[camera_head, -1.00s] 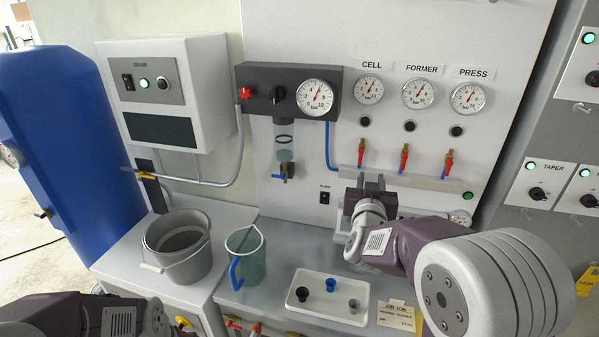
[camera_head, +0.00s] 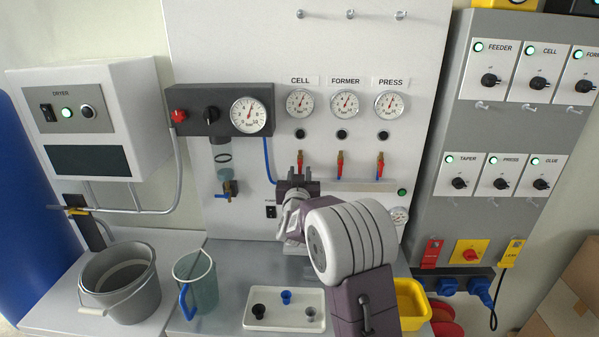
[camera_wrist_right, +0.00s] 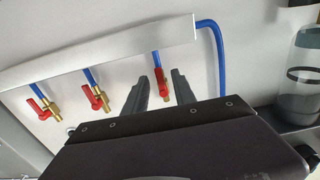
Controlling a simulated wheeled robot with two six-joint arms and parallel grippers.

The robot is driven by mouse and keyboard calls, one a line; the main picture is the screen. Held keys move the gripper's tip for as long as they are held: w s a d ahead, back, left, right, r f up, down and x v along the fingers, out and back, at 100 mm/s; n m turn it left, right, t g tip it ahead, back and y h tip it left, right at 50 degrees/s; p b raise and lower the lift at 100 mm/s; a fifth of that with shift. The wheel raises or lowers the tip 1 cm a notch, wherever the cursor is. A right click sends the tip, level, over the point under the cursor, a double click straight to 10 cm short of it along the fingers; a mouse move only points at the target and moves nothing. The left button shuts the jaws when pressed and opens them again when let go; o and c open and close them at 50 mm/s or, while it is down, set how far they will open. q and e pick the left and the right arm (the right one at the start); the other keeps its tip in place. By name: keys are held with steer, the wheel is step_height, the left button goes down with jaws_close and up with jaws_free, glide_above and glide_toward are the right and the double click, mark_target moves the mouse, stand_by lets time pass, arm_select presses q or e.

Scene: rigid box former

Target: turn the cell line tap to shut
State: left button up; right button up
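The cell line tap (camera_head: 300,159) is the leftmost of three red-handled taps on the panel, under the CELL gauge (camera_head: 300,102). Its red handle stands upright, roughly in line with its pipe. My right gripper (camera_head: 298,180) is just below this tap in the head view and partly covers its lower end. In the right wrist view, the same tap (camera_wrist_right: 160,82) appears between the two spread fingers of my right gripper (camera_wrist_right: 160,90). I cannot tell whether a finger touches it. My left gripper is out of view.
The former tap (camera_head: 340,163) and press tap (camera_head: 380,165) stand to the right along the pale rail (camera_head: 362,186). A blue hose (camera_head: 267,160) runs down at the left. Below are a bucket (camera_head: 122,290), a jug (camera_head: 200,282) and a white tray (camera_head: 255,322) with small cups.

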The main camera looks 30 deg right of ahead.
steer(key=shift+s+a+r, duration=0.1)
steer(key=shift+c, duration=0.6)
jaws_close()
